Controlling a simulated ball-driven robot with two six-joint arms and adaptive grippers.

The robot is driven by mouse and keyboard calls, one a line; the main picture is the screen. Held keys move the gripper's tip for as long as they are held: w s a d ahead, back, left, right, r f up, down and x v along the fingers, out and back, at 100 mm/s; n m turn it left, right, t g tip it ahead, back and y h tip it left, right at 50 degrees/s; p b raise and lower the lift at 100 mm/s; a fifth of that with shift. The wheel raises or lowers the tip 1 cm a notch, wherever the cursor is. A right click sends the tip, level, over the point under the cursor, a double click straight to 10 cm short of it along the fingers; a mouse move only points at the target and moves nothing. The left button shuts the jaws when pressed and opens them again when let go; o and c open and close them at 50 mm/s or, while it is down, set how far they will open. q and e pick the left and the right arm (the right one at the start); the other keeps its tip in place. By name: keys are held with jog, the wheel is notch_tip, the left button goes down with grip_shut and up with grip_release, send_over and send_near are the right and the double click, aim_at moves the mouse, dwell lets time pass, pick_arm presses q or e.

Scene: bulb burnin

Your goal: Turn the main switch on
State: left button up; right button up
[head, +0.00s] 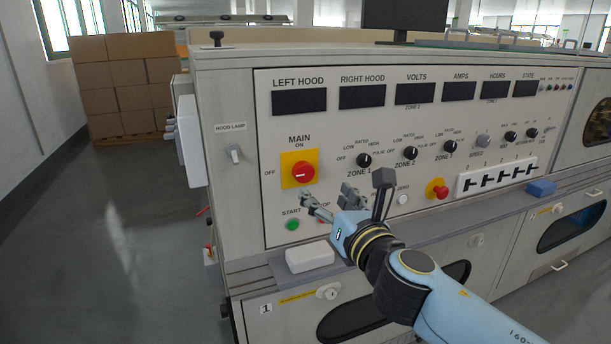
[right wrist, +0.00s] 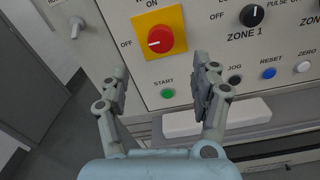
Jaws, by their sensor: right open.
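The main switch (head: 303,173) is a round red knob on a yellow plate at the left of the panel, with ON printed above and OFF to its left. Its white mark points left, toward OFF. It also shows in the right wrist view (right wrist: 160,39), beyond the fingertips and roughly between them. My right gripper (head: 326,194) is open and empty, in front of the panel, below and right of the knob in the head view. In the right wrist view its two fingers (right wrist: 161,72) stand wide apart. My left gripper is not in view.
A green START button (head: 292,225) sits below the switch. The ZONE 1 knob (head: 364,160) is to the right, a red emergency button (head: 437,189) further right. A white block (head: 310,257) lies on the ledge below. The hood lamp switch (head: 235,153) is left.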

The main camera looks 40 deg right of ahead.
aim_at(306, 174)
jog(key=x, duration=1)
jog(key=shift+w, duration=0.2)
jog(key=c, duration=1.2)
jog(key=shift+o, duration=0.2)
